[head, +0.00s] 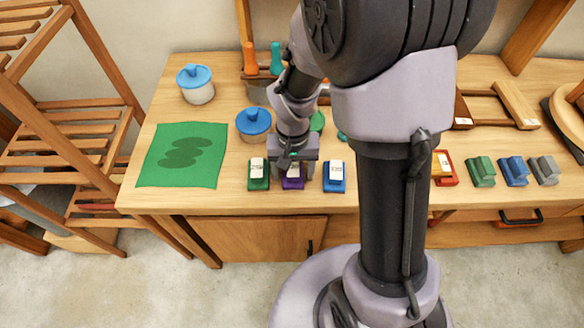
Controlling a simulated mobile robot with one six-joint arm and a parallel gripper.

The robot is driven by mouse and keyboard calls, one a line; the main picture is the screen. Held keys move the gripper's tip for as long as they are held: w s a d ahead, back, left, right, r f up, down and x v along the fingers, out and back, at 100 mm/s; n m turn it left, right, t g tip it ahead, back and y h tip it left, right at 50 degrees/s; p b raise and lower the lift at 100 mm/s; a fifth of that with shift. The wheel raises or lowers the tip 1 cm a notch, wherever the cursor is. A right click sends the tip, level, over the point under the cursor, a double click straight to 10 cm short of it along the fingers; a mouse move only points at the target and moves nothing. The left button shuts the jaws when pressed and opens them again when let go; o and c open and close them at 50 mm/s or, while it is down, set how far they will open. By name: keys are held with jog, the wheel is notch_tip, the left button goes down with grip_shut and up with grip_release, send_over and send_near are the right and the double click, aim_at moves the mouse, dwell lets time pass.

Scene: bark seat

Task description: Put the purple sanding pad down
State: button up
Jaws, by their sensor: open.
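The purple sanding pad (293,183) rests on the wooden bench near its front edge, between a green pad (258,174) and a blue pad (334,177). It has a pale label or top, partly hidden. My gripper (292,172) is right over the purple pad, pointing down, with its jaws open. The fingers hide the back part of the pad. I cannot tell whether either finger touches it.
A green cloth (183,155) lies at the left of the bench (228,198). Blue-lidded jars (254,124) stand behind the pads. More coloured blocks (514,171) line the front right, past my arm. A slatted wooden rack (95,140) stands left.

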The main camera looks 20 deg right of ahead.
notch_tip(320, 180, up, 12)
jog(key=p, duration=0.5)
notch_tip(320, 180, up, 6)
jog(key=t, duration=0.1)
send_over(293, 167)
jog(key=s, duration=0.2)
jog(key=s+a+r+t+y+b, duration=0.2)
jog(key=s+a+r+t, duration=0.2)
jog(key=s+r, duration=0.4)
jog(key=s, duration=0.2)
jog(key=shift+s+m+t, duration=0.4)
